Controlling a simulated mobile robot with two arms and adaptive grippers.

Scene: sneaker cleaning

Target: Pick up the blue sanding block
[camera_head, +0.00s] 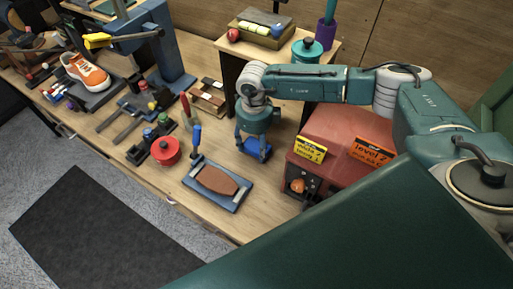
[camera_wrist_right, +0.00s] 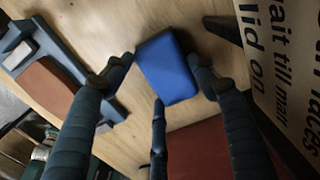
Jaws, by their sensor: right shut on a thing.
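The blue sanding block (camera_wrist_right: 168,70) lies between the fingers of my right gripper (camera_head: 254,153), which is shut on it. In the right wrist view the fingers reach around the block from both sides, with one finger in front of its near edge. In the head view the block (camera_head: 257,147) shows partly behind the fingers, at or just above the wooden table; I cannot tell whether it touches. My left gripper is not in view.
A blue tray with a brown pad (camera_head: 217,180) lies left of my right gripper. A red machine (camera_head: 340,140) with yellow and orange signs stands close on the right. A wooden shelf (camera_head: 228,70) rises behind. A red pot (camera_head: 165,151) and an orange sneaker (camera_head: 85,72) are farther left.

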